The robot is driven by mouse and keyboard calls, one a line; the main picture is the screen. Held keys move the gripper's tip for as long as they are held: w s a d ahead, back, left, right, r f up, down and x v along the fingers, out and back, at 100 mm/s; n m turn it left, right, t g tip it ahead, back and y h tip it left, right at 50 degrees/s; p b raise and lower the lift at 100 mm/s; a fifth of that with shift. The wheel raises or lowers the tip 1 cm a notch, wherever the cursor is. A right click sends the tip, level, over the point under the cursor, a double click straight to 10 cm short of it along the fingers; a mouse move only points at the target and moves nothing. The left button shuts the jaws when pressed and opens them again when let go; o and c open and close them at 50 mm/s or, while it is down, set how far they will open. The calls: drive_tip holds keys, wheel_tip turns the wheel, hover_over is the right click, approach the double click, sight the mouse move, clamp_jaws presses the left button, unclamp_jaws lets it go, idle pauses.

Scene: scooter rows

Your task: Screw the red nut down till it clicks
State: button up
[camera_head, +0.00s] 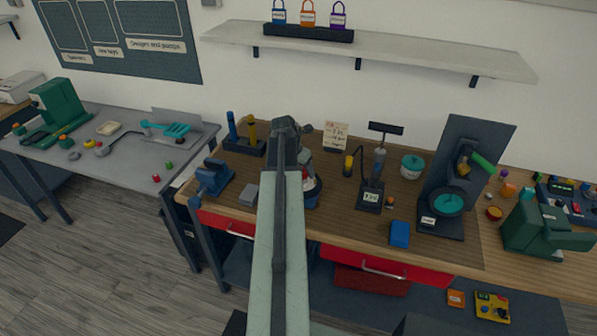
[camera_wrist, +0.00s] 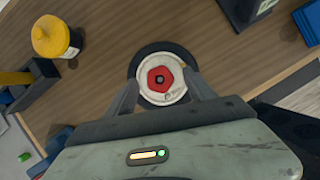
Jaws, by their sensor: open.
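The red nut (camera_wrist: 160,79) is a hexagon with a dark centre. It sits in the middle of a round white disc (camera_wrist: 147,93) with a black rim (camera_wrist: 137,67). My gripper (camera_wrist: 159,88) is open, its two dark fingers reaching in on the left and right of the disc in the wrist view. The fingertips appear apart from the nut; I cannot tell their height above it. In the head view my gripper (camera_head: 290,128) is over the wooden bench, and my arm hides most of the wheel and the nut.
A yellow-topped jar (camera_wrist: 55,37) stands left of the wheel in the wrist view. On the bench are a blue vise (camera_head: 212,178), a gauge pump (camera_head: 371,190), a blue block (camera_head: 400,234) and a dark stand with a teal disc (camera_head: 447,205). Bare wood lies around the wheel.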

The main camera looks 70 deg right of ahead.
drive_tip(key=shift+d+f, duration=0.15)
drive_tip(key=shift+f, duration=0.35)
drive_tip(key=shift+r, duration=0.15)
